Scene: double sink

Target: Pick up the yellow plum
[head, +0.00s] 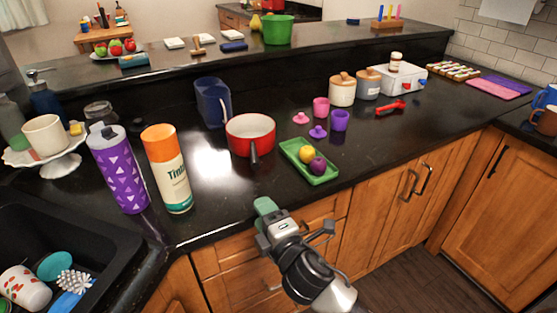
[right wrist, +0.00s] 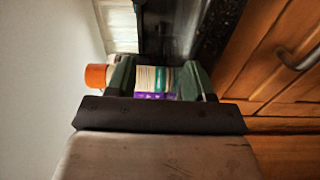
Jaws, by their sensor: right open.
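The yellow plum (head: 307,154) lies in a green tray (head: 325,179) on the black counter, beside a dark purple plum (head: 318,166). My right gripper (head: 292,218) is open and in front of the counter edge, below and to the left of the tray in the head view, apart from the plum. In the right wrist view its two green fingers (right wrist: 158,82) are spread, with no plum between them. A white bottle with an orange cap (right wrist: 97,76) shows beyond them. My left gripper is out of view.
A red pot (head: 250,130) stands left of the tray, its handle pointing toward the front. A spray can (head: 168,170) and purple bottle (head: 117,172) stand further left. Purple cup (head: 340,121) and lid (head: 318,132) lie behind the tray. The counter right of the tray is clear.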

